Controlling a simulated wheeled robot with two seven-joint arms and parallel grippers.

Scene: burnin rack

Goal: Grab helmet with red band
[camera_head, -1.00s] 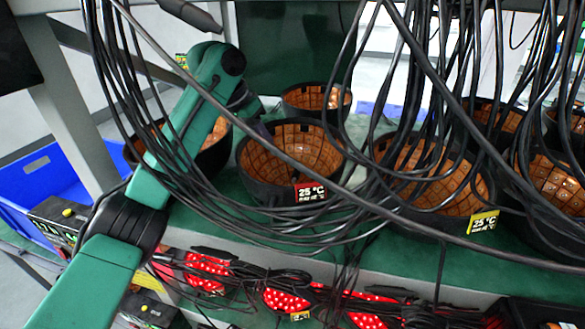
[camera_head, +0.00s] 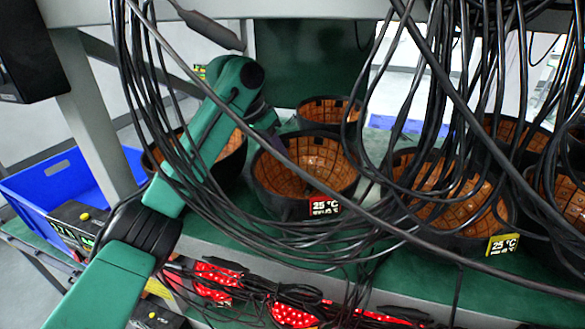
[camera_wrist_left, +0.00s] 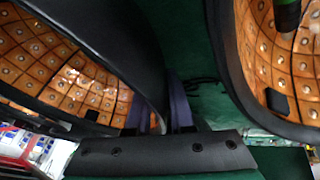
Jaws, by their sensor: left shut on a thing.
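The helmet with the red band (camera_head: 300,172) is an upturned black bowl with an orange tiled inside. It sits on the green shelf, and its red 25 °C label (camera_head: 325,207) faces front. My left gripper (camera_head: 268,124) is at this helmet's far left rim, partly hidden by my arm and cables. In the left wrist view, the purple fingers (camera_wrist_left: 163,108) are shut on the rim of the large helmet (camera_wrist_left: 75,75) at left. Another helmet (camera_wrist_left: 285,60) stands at right there. My right gripper is not in view.
A yellow-labelled helmet (camera_head: 450,205) stands to the right, a smaller one (camera_head: 328,112) behind, and another (camera_head: 215,155) behind my arm. Black cables (camera_head: 200,185) hang across the front. A blue bin (camera_head: 60,180) is at left. Red-lit units (camera_head: 295,316) are below.

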